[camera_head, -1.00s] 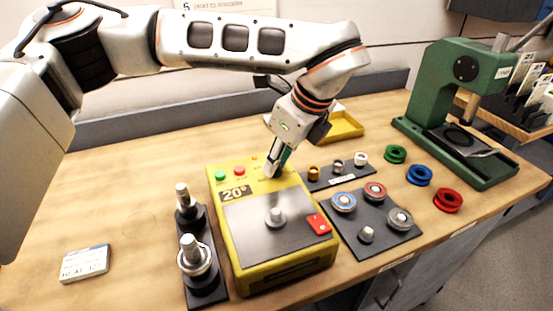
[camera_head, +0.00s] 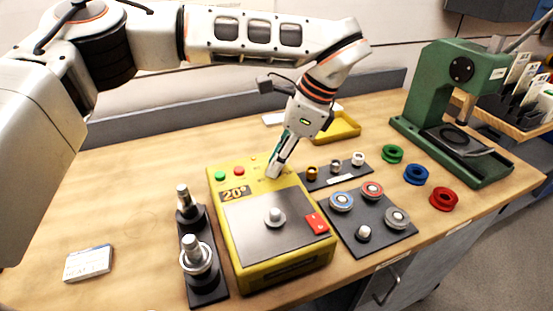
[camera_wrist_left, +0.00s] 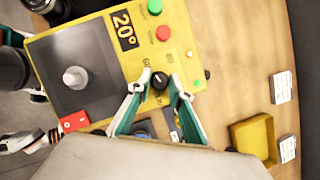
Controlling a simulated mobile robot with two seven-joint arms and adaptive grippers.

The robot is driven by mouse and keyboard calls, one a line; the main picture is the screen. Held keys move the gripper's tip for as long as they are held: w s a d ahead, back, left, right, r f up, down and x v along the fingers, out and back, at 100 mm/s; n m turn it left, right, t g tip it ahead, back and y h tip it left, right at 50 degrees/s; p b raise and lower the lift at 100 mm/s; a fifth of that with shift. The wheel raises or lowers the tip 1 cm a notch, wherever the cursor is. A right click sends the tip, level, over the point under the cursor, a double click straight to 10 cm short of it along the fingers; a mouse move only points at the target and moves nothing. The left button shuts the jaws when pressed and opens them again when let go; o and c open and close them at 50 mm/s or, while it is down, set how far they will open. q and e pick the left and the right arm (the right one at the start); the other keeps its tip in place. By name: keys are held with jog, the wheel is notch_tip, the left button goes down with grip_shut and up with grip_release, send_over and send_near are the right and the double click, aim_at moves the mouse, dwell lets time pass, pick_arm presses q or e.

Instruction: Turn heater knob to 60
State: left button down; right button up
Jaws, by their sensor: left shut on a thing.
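The yellow heater box (camera_head: 282,277) stands on the table, with an orange display (camera_head: 234,195) reading 20°. The display also shows in the left wrist view (camera_wrist_left: 123,29). The dark heater knob (camera_wrist_left: 159,80) sits on its yellow panel between marks; the one to its right looks like 80. In the head view the fingers hide the knob. My left gripper (camera_head: 273,171) reaches down to the panel, tilted, with its fingers closed around the knob; they also show in the left wrist view (camera_wrist_left: 159,88). A white and orange part, apparently of my right arm, shows at that view's lower left.
Green (camera_head: 220,175) and red (camera_head: 239,171) buttons and a red switch (camera_head: 317,223) are on the box. A black stand (camera_head: 207,286) is close on its left, a dark part plate (camera_head: 352,240) on its right. A green press (camera_head: 433,95) stands at the right.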

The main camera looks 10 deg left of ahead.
pick_arm(q)
jog(key=shift+f, duration=0.1)
jog(key=c, duration=1.8)
grip_release()
jog(key=shift+w+d+r, duration=0.1)
jog(key=shift+d+r, duration=0.1)
jog(key=shift+r, duration=0.4)
jog(key=v, duration=1.1)
jog(key=shift+f, duration=0.1)
